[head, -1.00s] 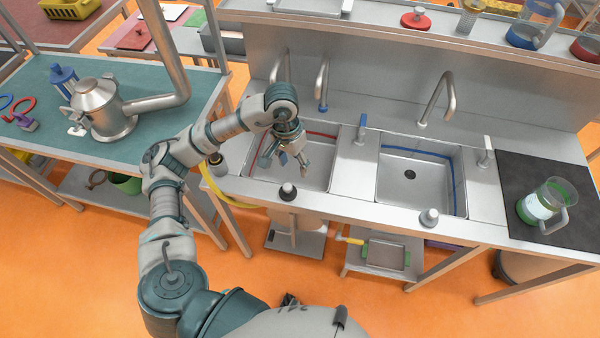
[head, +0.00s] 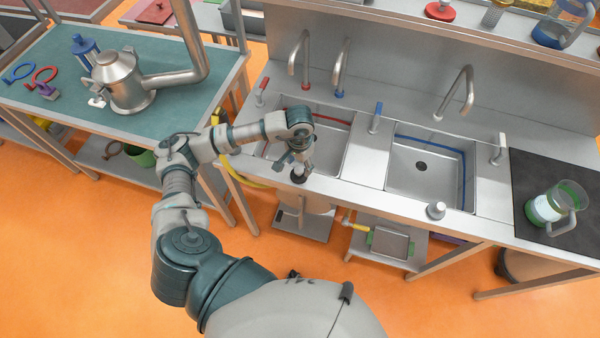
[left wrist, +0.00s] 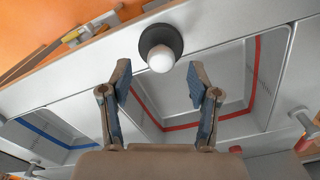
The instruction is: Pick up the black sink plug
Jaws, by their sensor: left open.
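The black sink plug (head: 299,176) stands on the front rim of the steel sink unit, in front of the left basin. In the left wrist view the plug (left wrist: 160,46) shows as a black disc with a pale round knob, just beyond the fingertips and centred between them. My left gripper (head: 291,160) is directly above the plug in the head view and partly covers it. In the left wrist view the gripper (left wrist: 158,84) is open with nothing between its fingers. I cannot tell whether a finger touches the plug. My right gripper is out of view.
A second plug, pale grey (head: 436,210), stands on the rim in front of the right basin (head: 420,185). The left basin (head: 335,140) has a red stripe. Taps and levers rise behind. A glass jug (head: 552,205) stands on the dark mat at right. A metal pot (head: 122,82) is on the left table.

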